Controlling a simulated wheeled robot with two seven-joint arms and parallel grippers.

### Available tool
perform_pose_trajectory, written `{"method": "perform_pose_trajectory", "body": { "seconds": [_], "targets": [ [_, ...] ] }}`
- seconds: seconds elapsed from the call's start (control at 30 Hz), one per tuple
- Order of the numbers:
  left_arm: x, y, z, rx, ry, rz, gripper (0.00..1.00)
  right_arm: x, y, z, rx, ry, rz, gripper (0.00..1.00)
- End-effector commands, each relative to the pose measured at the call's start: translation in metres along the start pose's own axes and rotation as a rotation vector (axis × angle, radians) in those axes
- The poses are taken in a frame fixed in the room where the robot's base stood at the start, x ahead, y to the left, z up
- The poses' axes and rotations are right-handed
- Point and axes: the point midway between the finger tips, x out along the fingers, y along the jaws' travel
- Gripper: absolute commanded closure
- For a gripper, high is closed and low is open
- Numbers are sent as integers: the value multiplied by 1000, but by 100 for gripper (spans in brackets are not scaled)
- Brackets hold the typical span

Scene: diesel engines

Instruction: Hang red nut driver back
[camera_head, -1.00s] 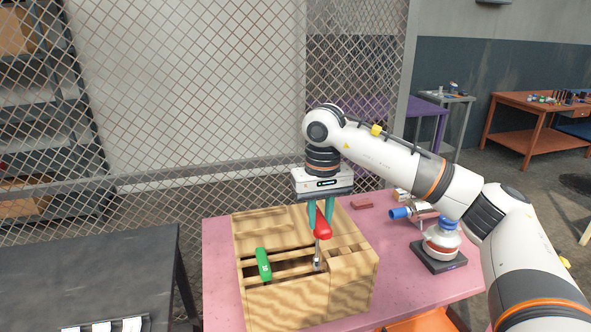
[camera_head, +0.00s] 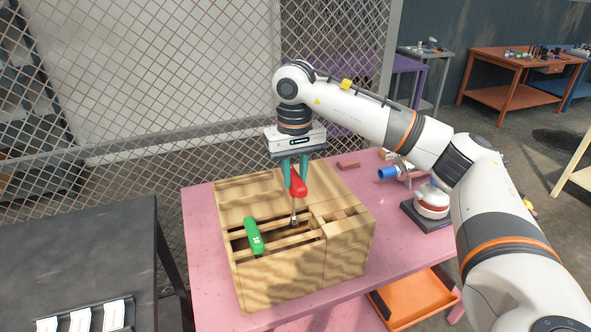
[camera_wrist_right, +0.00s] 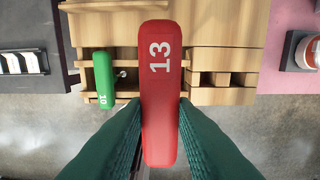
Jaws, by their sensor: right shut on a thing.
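The red nut driver (camera_head: 297,184) has a red handle marked 13, seen in the right wrist view (camera_wrist_right: 160,85), and a metal shaft pointing down. My right gripper (camera_head: 294,178) is shut on its handle and holds it upright over the wooden rack (camera_head: 290,285). The shaft's lower end reaches the rack's slotted opening in the head view; I cannot tell how deep it sits. A green nut driver (camera_head: 253,236), marked 10, hangs in the rack to the left; it also shows in the right wrist view (camera_wrist_right: 103,78). My left gripper is not in view.
The rack stands on a pink table (camera_head: 205,260). A dark table (camera_head: 110,230) is at left, an orange tray (camera_head: 415,300) below right. A mesh fence stands behind.

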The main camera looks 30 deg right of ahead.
Motion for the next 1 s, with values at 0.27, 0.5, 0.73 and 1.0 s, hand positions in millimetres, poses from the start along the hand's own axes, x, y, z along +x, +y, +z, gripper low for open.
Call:
{"method": "perform_pose_trajectory", "body": {
  "seconds": [0.27, 0.5, 0.73, 1.0],
  "targets": [
    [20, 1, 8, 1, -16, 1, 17, 29, 0, 0, 1, 1, -1, 100],
    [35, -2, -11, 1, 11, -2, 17, 51, 0, 0, 1, 0, 0, 100],
    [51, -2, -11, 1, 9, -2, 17, 72, 0, 0, 1, -1, -1, 100],
    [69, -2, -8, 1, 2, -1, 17, 96, 0, 0, 0, 0, -1, 100]
  ]
}}
